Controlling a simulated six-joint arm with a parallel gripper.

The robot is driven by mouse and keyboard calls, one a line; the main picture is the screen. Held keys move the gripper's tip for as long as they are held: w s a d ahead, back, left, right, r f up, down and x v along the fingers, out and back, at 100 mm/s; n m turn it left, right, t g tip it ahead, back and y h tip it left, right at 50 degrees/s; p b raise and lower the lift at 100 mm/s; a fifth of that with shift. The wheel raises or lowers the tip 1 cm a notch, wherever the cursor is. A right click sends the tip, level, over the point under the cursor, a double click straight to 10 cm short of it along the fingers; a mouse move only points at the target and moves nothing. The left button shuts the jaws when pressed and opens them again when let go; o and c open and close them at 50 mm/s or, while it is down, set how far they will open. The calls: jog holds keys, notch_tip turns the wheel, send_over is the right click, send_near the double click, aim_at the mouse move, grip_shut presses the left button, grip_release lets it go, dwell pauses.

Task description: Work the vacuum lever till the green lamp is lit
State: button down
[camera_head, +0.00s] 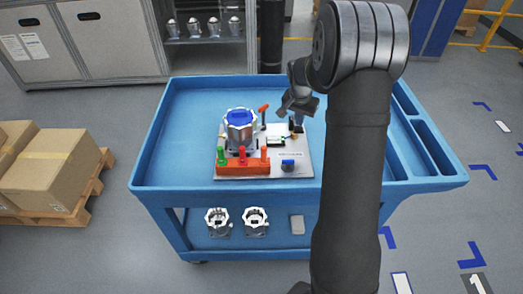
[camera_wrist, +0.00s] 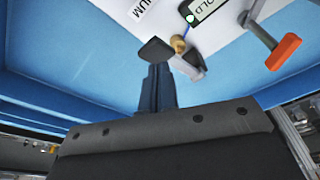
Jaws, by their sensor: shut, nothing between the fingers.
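My gripper (camera_head: 298,115) is shut and empty, pointing down at the back right of the pale plate. In the wrist view its narrow fingers (camera_wrist: 158,88) reach toward a dark flat paddle (camera_wrist: 155,50). I cannot tell whether this paddle is the vacuum lever's handle or whether the fingers touch it. A small brass part (camera_wrist: 178,44) sits just beyond it, by a dark block. The dark box marked HOLD (camera_wrist: 207,8) carries a small green spot (camera_wrist: 190,18); I cannot tell for sure that it is a lit lamp. A label ending in "UM" lies on the plate.
A metal housing with a blue top (camera_head: 240,120) stands on the plate (camera_head: 300,172). A red-handled lever (camera_head: 263,109) is beside it. In front are an orange block (camera_head: 243,169) with coloured knobs and a blue knob (camera_head: 288,165). The blue cart top (camera_head: 190,110) is clear around the plate.

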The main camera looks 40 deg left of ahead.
aim_at(298, 129)
jog(key=shift+f, duration=0.15)
jog(key=shift+s+x, duration=0.2)
jog(key=shift+x, duration=0.75)
jog(key=shift+s+x, duration=0.2)
jog(key=shift+x, duration=0.75)
jog(key=shift+s+x, duration=0.2)
jog(key=shift+x, duration=0.8)
jog(key=shift+w+v, duration=0.2)
jog(key=shift+v, duration=0.75)
jog(key=shift+w+v, duration=0.2)
jog(key=shift+v, duration=0.8)
jog(key=shift+w+v, duration=0.2)
jog(key=shift+v, duration=0.75)
jog(key=shift+r, duration=0.2)
jog(key=shift+w+v, duration=0.2)
jog(key=shift+v, duration=0.75)
jog(key=shift+w+v, duration=0.2)
jog(key=shift+v, duration=0.75)
jog(key=shift+a+r, duration=0.1)
jog(key=shift+s+x, duration=0.2)
jog(key=shift+x, duration=0.65)
jog(key=shift+s+x, duration=0.15)
jog(key=shift+x, duration=0.7)
jog(key=shift+s+x, duration=0.2)
jog(key=shift+x, duration=0.65)
